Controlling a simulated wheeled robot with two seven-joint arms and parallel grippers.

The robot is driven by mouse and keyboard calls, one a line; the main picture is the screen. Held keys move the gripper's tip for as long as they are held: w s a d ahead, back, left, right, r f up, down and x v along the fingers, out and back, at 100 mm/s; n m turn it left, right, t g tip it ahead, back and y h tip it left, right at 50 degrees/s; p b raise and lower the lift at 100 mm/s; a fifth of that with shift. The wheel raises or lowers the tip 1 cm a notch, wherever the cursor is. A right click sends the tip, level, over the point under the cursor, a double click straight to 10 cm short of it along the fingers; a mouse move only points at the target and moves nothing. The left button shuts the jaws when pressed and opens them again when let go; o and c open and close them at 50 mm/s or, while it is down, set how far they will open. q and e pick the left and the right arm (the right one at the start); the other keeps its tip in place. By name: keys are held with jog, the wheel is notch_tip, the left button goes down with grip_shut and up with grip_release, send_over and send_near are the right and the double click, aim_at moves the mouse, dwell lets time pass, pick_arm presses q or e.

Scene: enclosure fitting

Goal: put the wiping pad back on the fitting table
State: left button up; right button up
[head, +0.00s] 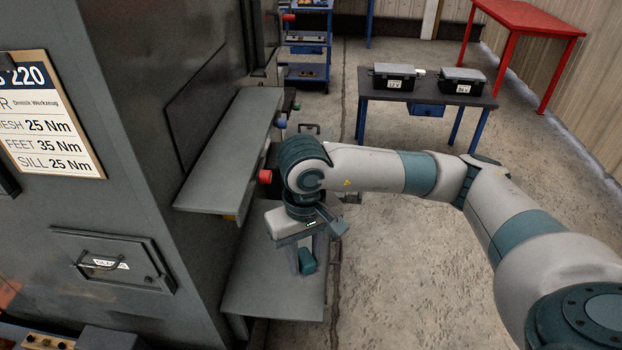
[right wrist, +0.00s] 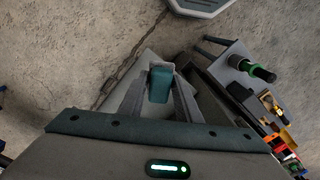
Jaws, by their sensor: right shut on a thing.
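My right gripper (head: 305,268) reaches down beside the grey cabinet and is shut on a small teal block, which looks like the wiping pad (head: 307,261). In the right wrist view the pad (right wrist: 161,84) sits between the two fingertips of the gripper (right wrist: 160,92). In the head view it hangs above a low grey ledge (head: 265,295); I cannot tell how close it is. A dark-topped table with blue legs (head: 428,92) stands at the back right; I cannot tell whether it is the fitting table. My left gripper is out of view.
A grey shelf (head: 230,150) juts from the cabinet, left of my right arm. Two black cases (head: 394,76) (head: 461,81) stand on the blue-legged table. A red table (head: 525,17) is behind. The right wrist view shows several tools (right wrist: 275,105) at right. Concrete floor is clear between.

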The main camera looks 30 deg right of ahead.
jog(key=s+f, duration=0.3)
jog(key=f, duration=0.9)
jog(key=shift+s+f, duration=0.15)
jog(key=shift+s, duration=0.2)
jog(key=shift+d, duration=0.15)
